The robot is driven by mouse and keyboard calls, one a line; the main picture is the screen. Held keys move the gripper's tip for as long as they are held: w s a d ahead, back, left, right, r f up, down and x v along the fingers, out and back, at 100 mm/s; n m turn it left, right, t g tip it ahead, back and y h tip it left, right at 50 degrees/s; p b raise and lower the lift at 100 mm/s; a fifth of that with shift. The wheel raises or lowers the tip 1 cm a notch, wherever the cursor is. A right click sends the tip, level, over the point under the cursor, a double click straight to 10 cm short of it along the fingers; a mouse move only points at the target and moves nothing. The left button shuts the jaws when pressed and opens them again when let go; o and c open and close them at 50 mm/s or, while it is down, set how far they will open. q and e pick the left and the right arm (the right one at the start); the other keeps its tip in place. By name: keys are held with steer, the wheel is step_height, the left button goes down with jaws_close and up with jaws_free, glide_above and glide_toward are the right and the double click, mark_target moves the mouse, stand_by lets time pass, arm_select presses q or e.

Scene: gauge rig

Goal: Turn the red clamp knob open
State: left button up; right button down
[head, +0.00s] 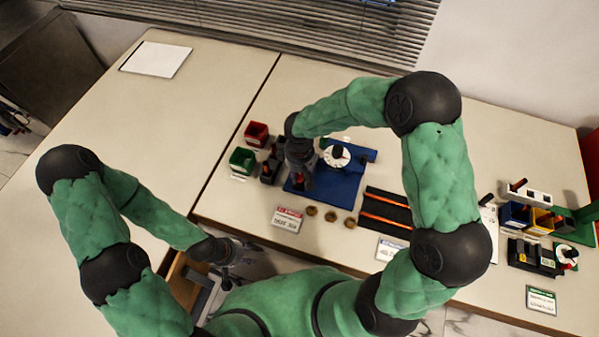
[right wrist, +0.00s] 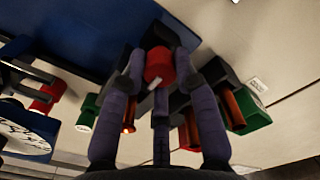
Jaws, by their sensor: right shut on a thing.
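The red clamp knob (right wrist: 158,66) shows in the right wrist view with a small white mark on its lower edge. My right gripper (right wrist: 160,75) has its fingers around the knob and is shut on it. In the head view my right gripper (head: 300,165) hangs over the left part of the blue gauge base (head: 340,186) and hides the knob there. The white dial (head: 336,156) stands just right of the gripper. My left gripper (head: 208,278) is low at the front, away from the rig; its finger opening is unclear.
A red bin (head: 256,134) and a green bin (head: 242,160) stand left of the rig. Several small brown rings (head: 330,216) and a black tray with orange strips (head: 386,211) lie in front and to the right. The left table (head: 120,130) is mostly clear.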

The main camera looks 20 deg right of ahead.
mark_target(300, 175)
steer(key=c, duration=1.2)
jaws_free()
steer(key=shift+r, duration=0.1)
step_height(300, 175, up, 12)
